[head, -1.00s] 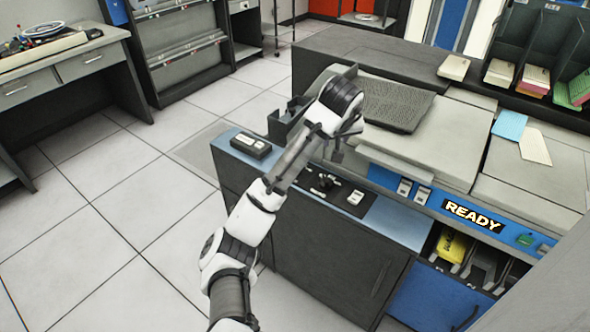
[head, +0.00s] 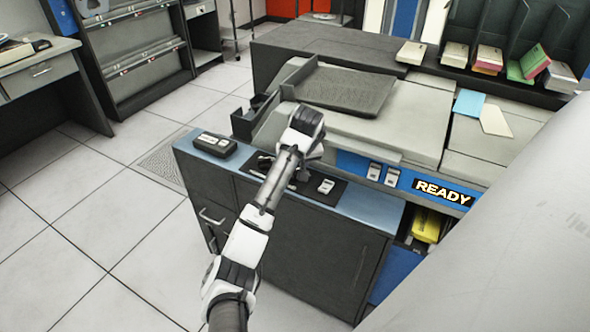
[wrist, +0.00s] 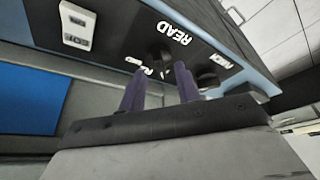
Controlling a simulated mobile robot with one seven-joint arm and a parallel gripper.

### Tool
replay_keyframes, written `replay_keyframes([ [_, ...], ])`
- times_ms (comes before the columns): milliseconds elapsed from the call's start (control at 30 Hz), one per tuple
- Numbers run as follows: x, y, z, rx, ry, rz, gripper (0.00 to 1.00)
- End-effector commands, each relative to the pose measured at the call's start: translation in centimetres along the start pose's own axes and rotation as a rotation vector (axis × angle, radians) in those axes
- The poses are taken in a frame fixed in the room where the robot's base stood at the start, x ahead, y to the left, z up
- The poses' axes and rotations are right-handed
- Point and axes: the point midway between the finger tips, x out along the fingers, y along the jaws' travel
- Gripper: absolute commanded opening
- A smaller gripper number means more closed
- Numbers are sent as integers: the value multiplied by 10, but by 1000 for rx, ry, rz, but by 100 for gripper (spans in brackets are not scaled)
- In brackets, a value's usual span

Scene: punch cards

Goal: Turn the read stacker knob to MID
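The READ stacker panel is a black strip (head: 318,195) on the blue top of a dark cabinet. In the wrist view, a dark knob (wrist: 158,48) sits beside the white READ lettering, with small white position labels around it that I cannot read clearly. My gripper (wrist: 160,82) is open, its two purple fingers apart, with the knob showing just beyond and between their tips. I cannot tell if they touch it. Which way the knob points is unclear. In the head view, my arm's end is low over the panel and hides much of it.
A white rocker switch (head: 326,186) sits right of my gripper on the panel. A dark box (head: 214,144) stands on the cabinet's left end. The card machine (head: 375,135) rises behind, with a READY sign (head: 443,192). A second dark round part (wrist: 207,76) shows beside one finger.

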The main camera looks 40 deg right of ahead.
Motion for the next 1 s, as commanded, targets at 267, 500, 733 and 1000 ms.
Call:
replay_keyframes([
  [267, 16, 0, 0, 0, 0, 0, 33],
  [500, 16, 0, 0, 0, 0, 1, 28],
  [733, 15, 0, 0, 0, 0, 1, 0],
  [1000, 15, 0, 0, 10, 0, 5, 0],
])
